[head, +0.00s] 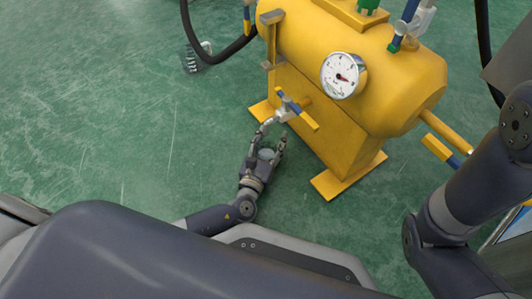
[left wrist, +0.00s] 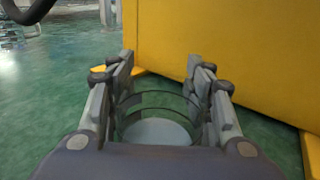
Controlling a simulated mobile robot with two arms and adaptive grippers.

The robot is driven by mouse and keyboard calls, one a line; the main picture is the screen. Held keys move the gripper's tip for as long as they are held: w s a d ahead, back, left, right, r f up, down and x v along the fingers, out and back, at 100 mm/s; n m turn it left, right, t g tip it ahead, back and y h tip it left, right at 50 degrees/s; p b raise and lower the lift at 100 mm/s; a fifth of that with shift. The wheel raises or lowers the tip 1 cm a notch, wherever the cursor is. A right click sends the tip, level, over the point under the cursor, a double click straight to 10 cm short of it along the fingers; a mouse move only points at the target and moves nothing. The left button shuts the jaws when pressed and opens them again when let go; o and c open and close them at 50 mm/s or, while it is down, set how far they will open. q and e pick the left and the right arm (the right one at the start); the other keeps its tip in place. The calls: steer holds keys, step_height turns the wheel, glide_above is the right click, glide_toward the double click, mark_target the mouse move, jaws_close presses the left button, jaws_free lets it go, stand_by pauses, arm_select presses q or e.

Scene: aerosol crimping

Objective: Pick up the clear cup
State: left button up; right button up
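The clear cup (left wrist: 158,130) is see-through, with a pale round base and a thin rim. In the left wrist view it sits between the two fingers of my left gripper (left wrist: 160,72), and both fingers lie close against its sides. In the head view my left gripper (head: 274,135) is low, in front of the yellow tank, with the small pale cup (head: 267,153) between its fingers. I cannot tell whether the cup touches a surface. My right arm shows at the right edge of the head view, but its gripper is out of view.
A yellow tank (head: 285,92) with a pressure gauge (head: 342,75) stands just beyond my left gripper. A valve with a blue and yellow handle (head: 292,108) sticks out near the fingertips. A black hose (head: 188,30) hangs at the back. The green floor (head: 110,110) at left is mostly clear.

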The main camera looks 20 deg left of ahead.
arm_select(q)
steer(key=c, duration=0.3)
steer(key=shift+c, duration=1.2)
steer(key=shift+w+r, duration=0.1)
